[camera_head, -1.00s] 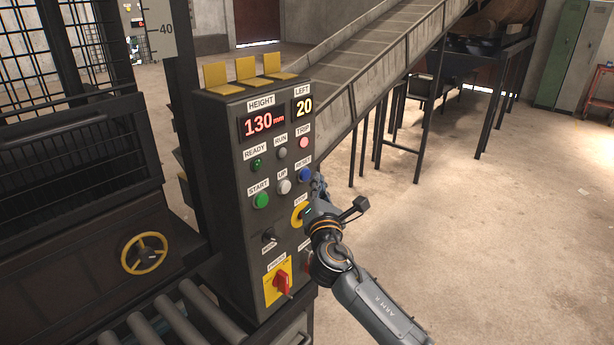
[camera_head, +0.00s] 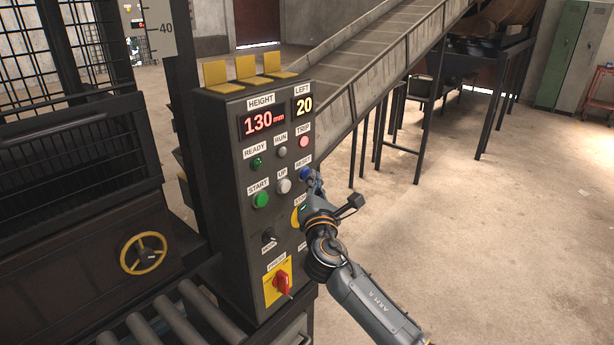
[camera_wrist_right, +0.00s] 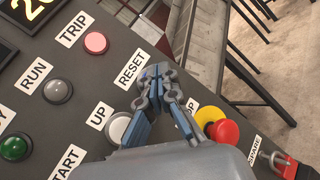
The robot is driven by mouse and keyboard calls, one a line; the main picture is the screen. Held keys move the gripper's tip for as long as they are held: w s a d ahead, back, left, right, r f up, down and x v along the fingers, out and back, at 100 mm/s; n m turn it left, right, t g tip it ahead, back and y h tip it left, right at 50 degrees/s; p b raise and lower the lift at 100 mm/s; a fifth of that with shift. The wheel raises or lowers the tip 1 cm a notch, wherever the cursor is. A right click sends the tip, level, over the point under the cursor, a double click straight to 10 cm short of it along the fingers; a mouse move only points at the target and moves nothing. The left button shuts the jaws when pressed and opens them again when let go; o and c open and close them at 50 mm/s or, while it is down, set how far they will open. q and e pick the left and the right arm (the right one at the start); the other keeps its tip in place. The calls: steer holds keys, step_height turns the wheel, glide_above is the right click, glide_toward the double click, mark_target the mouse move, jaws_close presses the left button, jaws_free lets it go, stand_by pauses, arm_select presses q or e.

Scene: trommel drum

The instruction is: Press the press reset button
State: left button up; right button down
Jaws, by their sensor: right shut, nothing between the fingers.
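The blue reset button (camera_head: 305,174) is on the right side of the dark control panel (camera_head: 228,180), under the RESET label. In the right wrist view the button (camera_wrist_right: 152,73) is mostly hidden behind my fingertips. My right gripper (camera_head: 314,182) is shut and empty, with its tips at the button. In the right wrist view the gripper (camera_wrist_right: 160,76) covers the button closely; I cannot tell whether the tips touch it. My left gripper is not in view.
Close by are the white UP button (camera_head: 284,186), the green START button (camera_head: 261,200) and the pink TRIP lamp (camera_head: 304,142). The red stop button (camera_wrist_right: 223,132) sits just below my gripper. The display reads HEIGHT 130 mm, LEFT 20. Open floor lies to the right.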

steer(key=shift+w+a, duration=0.15)
stand_by(0.7)
steer(key=shift+s+d+p, duration=0.5)
steer(key=shift+s+d, duration=0.05)
steer(key=shift+d, duration=0.15)
steer(key=s+d+p, duration=0.1)
steer(key=d, duration=0.1)
steer(key=s+d+p, duration=0.2)
steer(key=shift+f, duration=0.1)
stand_by(0.6)
